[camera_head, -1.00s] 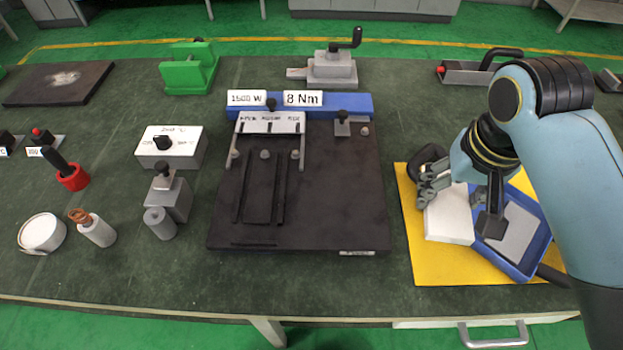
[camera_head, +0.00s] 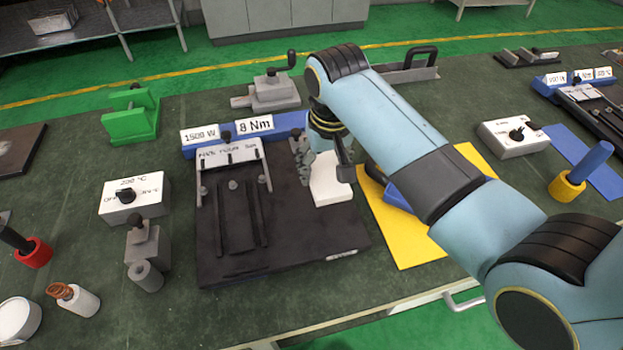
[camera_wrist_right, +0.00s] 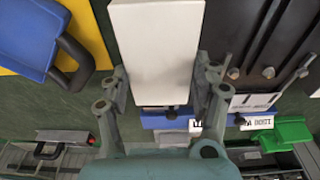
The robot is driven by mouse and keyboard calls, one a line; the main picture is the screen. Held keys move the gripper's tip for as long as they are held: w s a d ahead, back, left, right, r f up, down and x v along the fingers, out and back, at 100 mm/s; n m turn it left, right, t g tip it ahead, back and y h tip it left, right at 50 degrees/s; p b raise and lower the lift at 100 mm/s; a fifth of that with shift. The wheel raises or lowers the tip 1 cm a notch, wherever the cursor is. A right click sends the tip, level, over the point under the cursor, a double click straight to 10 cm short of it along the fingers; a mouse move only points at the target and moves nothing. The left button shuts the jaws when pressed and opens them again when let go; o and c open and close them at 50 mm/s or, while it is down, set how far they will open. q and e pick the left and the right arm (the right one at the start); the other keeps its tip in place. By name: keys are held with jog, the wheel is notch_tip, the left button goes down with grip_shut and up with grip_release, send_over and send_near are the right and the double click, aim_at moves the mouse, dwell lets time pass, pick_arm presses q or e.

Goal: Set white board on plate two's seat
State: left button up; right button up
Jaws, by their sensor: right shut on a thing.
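My right gripper (camera_head: 318,166) is shut on the white board (camera_head: 331,188). It holds the board over the right part of a dark plate (camera_head: 290,258). The board also shows in the right wrist view (camera_wrist_right: 155,45), between the two fingers (camera_wrist_right: 162,85). I cannot tell whether the board touches the plate. The plate has dark rails (camera_head: 237,215) on its left part, a white labelled bracket (camera_head: 230,155) and a blue bar at its back. Its front label (camera_head: 342,255) is too small to read. My left gripper is out of view.
A yellow mat (camera_head: 408,245) with a blue tray (camera_head: 398,194) lies right of the plate, partly behind my arm. A white switch box (camera_head: 134,198) and a grey block (camera_head: 146,240) stand to the left. A grey vise (camera_head: 274,92) stands behind.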

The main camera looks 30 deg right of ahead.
jog(key=shift+w+a+f, duration=0.6)
jog(key=shift+a+f, duration=0.1)
jog(key=shift+a, duration=0.05)
jog(key=shift+a+f, duration=0.1)
jog(key=shift+f, duration=0.2)
notch_tip(320, 180, down, 3)
jog(key=shift+f, duration=0.15)
jog(key=shift+w+f, duration=0.1)
jog(key=o, duration=1.1)
jog(key=shift+f, duration=0.15)
jog(key=shift+o, duration=0.2)
